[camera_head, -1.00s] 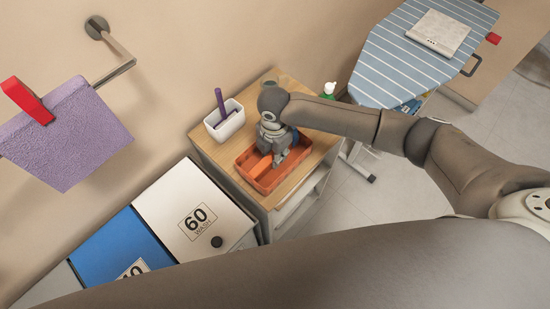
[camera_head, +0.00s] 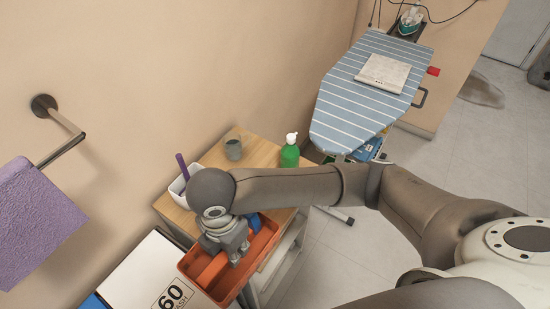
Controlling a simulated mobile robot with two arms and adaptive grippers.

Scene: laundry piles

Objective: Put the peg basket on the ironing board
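An orange basket (camera_head: 188,268) with an orange bar across its middle, which I take to be the peg basket, is at the low wooden-topped cabinet. I cannot tell whether it rests on the top or is slightly raised. My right gripper (camera_head: 233,258) points down over the basket, its fingers at the bar; whether they are closed on it is not clear. Something blue (camera_head: 254,222) shows in the basket behind the gripper. The ironing board (camera_head: 345,107), blue with white stripes, stands at the upper right. My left gripper is not in view.
A green bottle (camera_head: 290,156), a grey cup (camera_head: 233,149) and a white container (camera_head: 178,188) with a purple item stand on the cabinet (camera_head: 262,153). A grey-white folded item (camera_head: 384,74) lies on the board's far part; its near part is bare. A purple towel (camera_head: 35,225) hangs left.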

